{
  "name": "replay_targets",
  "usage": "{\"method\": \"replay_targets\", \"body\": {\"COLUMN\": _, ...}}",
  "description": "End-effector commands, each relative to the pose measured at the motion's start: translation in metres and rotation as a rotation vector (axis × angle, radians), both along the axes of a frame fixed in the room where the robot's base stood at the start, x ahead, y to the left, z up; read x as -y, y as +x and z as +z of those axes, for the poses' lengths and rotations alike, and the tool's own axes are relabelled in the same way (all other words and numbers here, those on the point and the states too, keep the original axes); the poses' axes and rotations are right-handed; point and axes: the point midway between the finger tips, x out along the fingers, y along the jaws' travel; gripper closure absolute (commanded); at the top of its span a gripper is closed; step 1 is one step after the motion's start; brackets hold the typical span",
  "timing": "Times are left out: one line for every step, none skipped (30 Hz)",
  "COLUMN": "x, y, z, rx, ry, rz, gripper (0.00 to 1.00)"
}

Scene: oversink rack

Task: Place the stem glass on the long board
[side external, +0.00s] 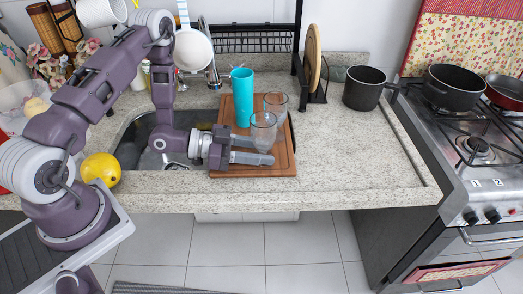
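A clear glass (263,121) stands upright over the brown wooden board (285,169). It narrows downward toward my gripper (267,152); its stem and foot are hard to make out. A second clear glass (277,100) is just behind it, partly covered by the first. I cannot tell for sure which is the stem glass. My gripper lies low over the board and points right. Its two fingers are apart, at the lower part of the front glass. I cannot tell whether they touch it.
A turquoise tumbler (242,97) stands on the board, left of the glasses. The sink (136,142) opens to the left. A yellow fruit (100,169) is near the front edge. A dark pot (364,87) stands right; the counter before it is clear.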

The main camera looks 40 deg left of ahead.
Motion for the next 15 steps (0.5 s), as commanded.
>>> {"method": "replay_targets", "body": {"x": 0.0, "y": 0.0, "z": 0.0, "rx": 0.0, "ry": 0.0, "rz": 0.0, "gripper": 0.63}}
{"method": "replay_targets", "body": {"x": 0.0, "y": 0.0, "z": 0.0, "rx": 0.0, "ry": 0.0, "rz": 0.0, "gripper": 0.63}}
{"method": "replay_targets", "body": {"x": 0.0, "y": 0.0, "z": 0.0, "rx": 0.0, "ry": 0.0, "rz": 0.0, "gripper": 0.63}}
{"method": "replay_targets", "body": {"x": 0.0, "y": 0.0, "z": 0.001, "rx": 0.0, "ry": 0.0, "rz": 0.0, "gripper": 0.63}}
{"method": "replay_targets", "body": {"x": 0.0, "y": 0.0, "z": 0.003, "rx": 0.001, "ry": 0.0, "rz": 0.0, "gripper": 0.63}}
{"method": "replay_targets", "body": {"x": -0.002, "y": -0.001, "z": 0.004, "rx": 0.0, "ry": 0.0, "rz": 0.001, "gripper": 0.63}}
{"method": "replay_targets", "body": {"x": -0.005, "y": -0.003, "z": 0.005, "rx": 0.0, "ry": 0.0, "rz": 0.003, "gripper": 0.63}}
{"method": "replay_targets", "body": {"x": -0.008, "y": -0.006, "z": 0.006, "rx": 0.0, "ry": 0.0, "rz": 0.004, "gripper": 0.63}}
{"method": "replay_targets", "body": {"x": -0.013, "y": -0.012, "z": 0.007, "rx": -0.001, "ry": 0.001, "rz": 0.005, "gripper": 0.63}}
{"method": "replay_targets", "body": {"x": -0.017, "y": -0.016, "z": 0.008, "rx": -0.001, "ry": 0.0, "rz": 0.005, "gripper": 0.63}}
{"method": "replay_targets", "body": {"x": -0.022, "y": -0.021, "z": 0.01, "rx": -0.001, "ry": 0.0, "rz": 0.006, "gripper": 0.63}}
{"method": "replay_targets", "body": {"x": -0.028, "y": -0.027, "z": 0.012, "rx": -0.002, "ry": 0.001, "rz": 0.006, "gripper": 0.63}}
{"method": "replay_targets", "body": {"x": -0.033, "y": -0.032, "z": 0.013, "rx": -0.002, "ry": 0.0, "rz": 0.007, "gripper": 0.63}}
{"method": "replay_targets", "body": {"x": -0.037, "y": -0.037, "z": 0.015, "rx": -0.002, "ry": 0.0, "rz": 0.007, "gripper": 0.63}}
{"method": "replay_targets", "body": {"x": -0.044, "y": -0.044, "z": 0.017, "rx": -0.002, "ry": 0.0, "rz": 0.007, "gripper": 0.63}}
